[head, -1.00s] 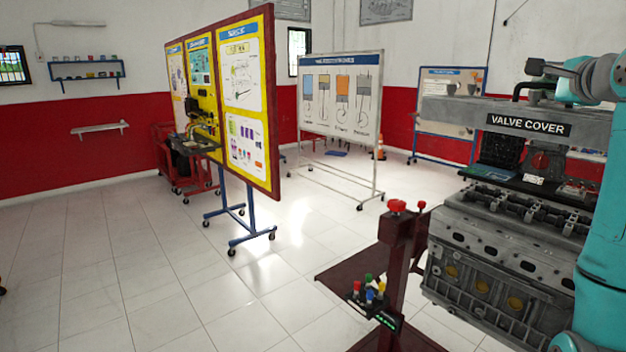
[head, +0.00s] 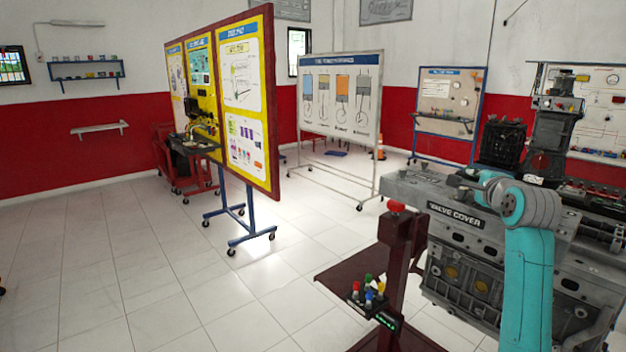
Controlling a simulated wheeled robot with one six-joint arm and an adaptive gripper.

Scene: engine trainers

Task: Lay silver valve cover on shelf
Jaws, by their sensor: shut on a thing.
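The silver-grey valve cover (head: 410,187), with a black label reading "VALVE COVER", is in the head view at the right. It is slightly tilted in the picture and appears in front of the upper part of the engine block (head: 465,275). I cannot tell whether they touch. My gripper (head: 466,180) is shut on the top of the cover; its fingertips are mostly hidden. A bare white shelf (head: 99,127) is on the far left wall. A blue shelf (head: 87,76) holding small items hangs above it.
The maroon engine stand (head: 400,250) has a red knob and a tray of coloured pieces. A yellow display board (head: 240,100) and a white wheeled board (head: 340,105) stand mid-room. Several engine parts are behind the cover. The tiled floor (head: 110,270) at left is clear.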

